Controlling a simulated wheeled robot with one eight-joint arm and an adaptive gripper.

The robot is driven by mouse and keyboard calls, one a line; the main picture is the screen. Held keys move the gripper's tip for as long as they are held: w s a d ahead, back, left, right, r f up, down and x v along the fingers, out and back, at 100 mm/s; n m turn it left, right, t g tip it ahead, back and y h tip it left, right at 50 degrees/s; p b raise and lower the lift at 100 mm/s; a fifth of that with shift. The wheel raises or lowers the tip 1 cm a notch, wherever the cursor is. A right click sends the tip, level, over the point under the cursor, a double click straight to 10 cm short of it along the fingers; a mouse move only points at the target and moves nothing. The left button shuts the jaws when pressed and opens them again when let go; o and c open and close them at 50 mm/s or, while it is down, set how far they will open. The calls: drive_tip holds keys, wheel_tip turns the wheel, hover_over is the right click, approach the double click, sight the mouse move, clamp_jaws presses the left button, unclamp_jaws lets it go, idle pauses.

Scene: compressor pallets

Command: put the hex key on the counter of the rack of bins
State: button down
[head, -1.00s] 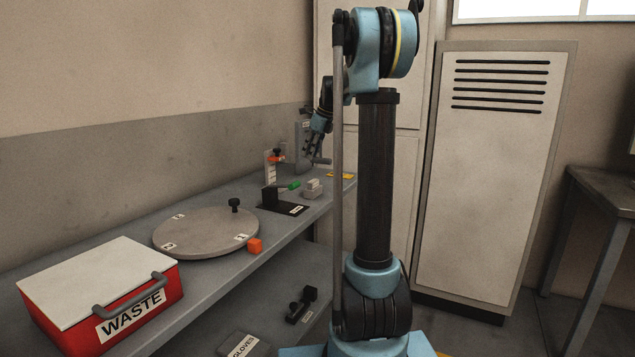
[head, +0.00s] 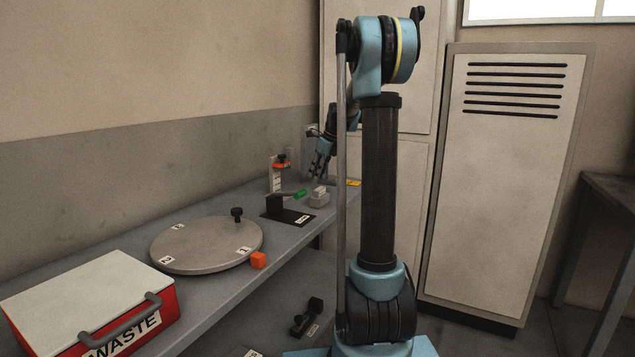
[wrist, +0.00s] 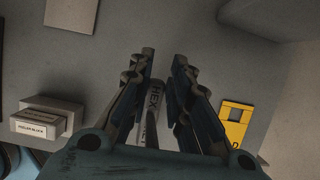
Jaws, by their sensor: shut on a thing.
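The hex key (wrist: 148,78) is a grey piece with lettering starting "HEX"; the rest of its label is partly covered. It lies between the fingers of my gripper (wrist: 161,75) in the wrist view, and the gripper is shut on it. In the head view my gripper (head: 320,172) points down over the far end of the grey counter (head: 215,292). I cannot tell whether the hex key touches the counter. I cannot make out a rack of bins for certain.
A yellow piece (wrist: 234,124) and small labelled blocks (wrist: 38,122) lie either side of the gripper. Along the counter are a green-handled item (head: 299,193), a round turntable (head: 205,246), an orange cube (head: 258,260) and a red waste box (head: 163,315). A tall cabinet (head: 500,190) stands right.

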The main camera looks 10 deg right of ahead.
drive_tip(key=shift+s+f, duration=0.1)
drive_tip(key=shift+f, duration=1.25)
drive_tip(key=c, duration=1.5)
unclamp_jaws()
drive_tip(key=v, duration=1.1)
drive_tip(key=shift+r, duration=0.2)
drive_tip(key=shift+s+d+r, duration=0.1)
drive_tip(key=shift+s+r, duration=0.1)
drive_tip(key=shift+r, duration=0.1)
